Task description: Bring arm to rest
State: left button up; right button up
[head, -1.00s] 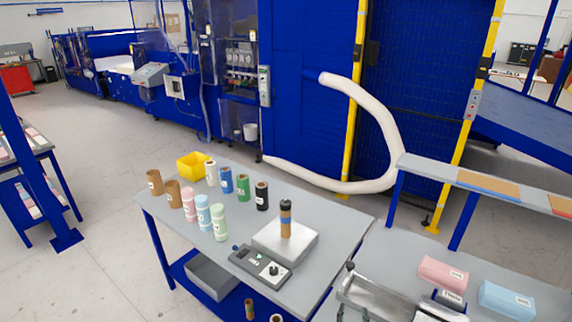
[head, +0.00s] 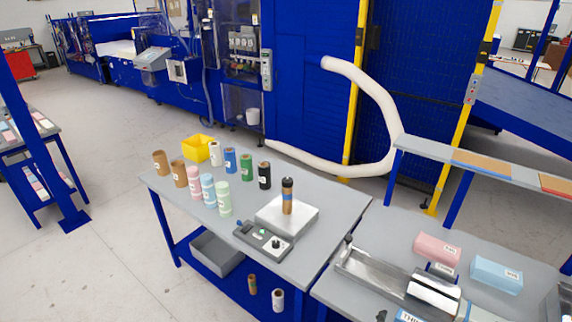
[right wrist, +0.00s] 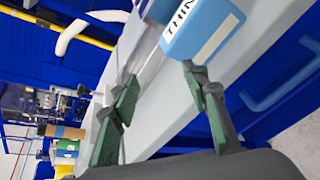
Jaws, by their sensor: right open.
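My right gripper (right wrist: 160,76) is open in the right wrist view, its two dark green fingers spread apart with nothing held between them. A blue block with a "THIN" label (right wrist: 196,32) lies just beyond the fingertips; I cannot tell whether a finger touches it. In the head view only a small dark tip shows at the bottom edge, beside a partly cut-off "THIN" label (head: 408,316). My left gripper is in neither view.
A grey table (head: 330,190) holds several coloured rolls, a yellow bin (head: 197,149) and a scale-like plate (head: 300,222) with a roll standing on it. A metal fixture (head: 375,272), a pink block (head: 437,248) and a light blue block (head: 497,274) are on the right table.

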jog(key=s+d+f+m+g+y, duration=0.1)
jog(key=s+d+f+m+g, duration=0.25)
jog(key=s+m, duration=0.3)
jog(key=s+d+f+m+g+y, duration=0.1)
jog(key=s+d+f+m+g, duration=0.1)
jog(key=s+f+m, duration=0.4)
jog(key=s+a+f+m+g+y, duration=0.2)
jog(key=s+m+g+y, duration=0.15)
jog(key=s+m, duration=0.75)
jog(key=s+a+f+n+g+b, duration=0.1)
jog(key=s+f+n, duration=0.1)
jog(key=f, duration=1.3)
jog(key=s+a+f+n+b, duration=0.1)
jog(key=f, duration=1.5)
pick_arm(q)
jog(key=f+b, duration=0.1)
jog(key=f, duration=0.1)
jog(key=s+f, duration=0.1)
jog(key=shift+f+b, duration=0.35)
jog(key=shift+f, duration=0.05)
pick_arm(e)
jog(key=s+f+g, duration=0.1)
jog(key=s+f, duration=1.8)
jog(key=f, duration=0.1)
jog(key=shift+s+d+n+y, duration=0.15)
jog(key=shift+s+n+y, duration=0.2)
jog(key=shift+y, duration=0.1)
